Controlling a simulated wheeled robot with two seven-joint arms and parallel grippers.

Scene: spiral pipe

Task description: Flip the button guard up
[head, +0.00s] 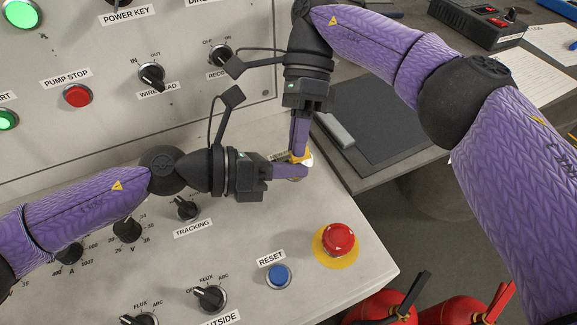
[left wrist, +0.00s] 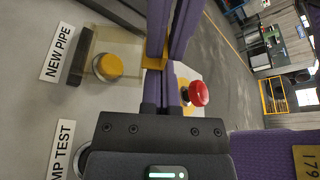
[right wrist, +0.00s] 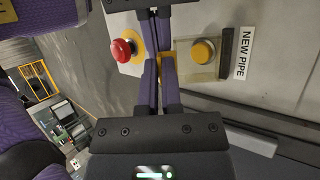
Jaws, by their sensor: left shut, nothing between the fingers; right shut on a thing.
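The button guard is a clear cover (left wrist: 125,45) with a yellow front tab (left wrist: 153,63), over a yellow button (left wrist: 107,67) beside the NEW PIPE label. The right wrist view also shows the yellow tab (right wrist: 168,60) and the button (right wrist: 203,51). My right gripper (head: 300,152) points down and is shut on the guard's tab. My left gripper (head: 303,171) is shut and empty, close beside the right fingertips at the tab. In the head view the fingers hide most of the guard. I cannot tell exactly how far it is tilted.
A red emergency button (head: 338,237) on a yellow disc stands right of the blue RESET button (head: 279,274). The TRACKING knob (head: 187,208) is left of the grippers. The console's right edge is close by, with a grey table (head: 375,160) beyond it. Red fire extinguishers (head: 450,310) stand below.

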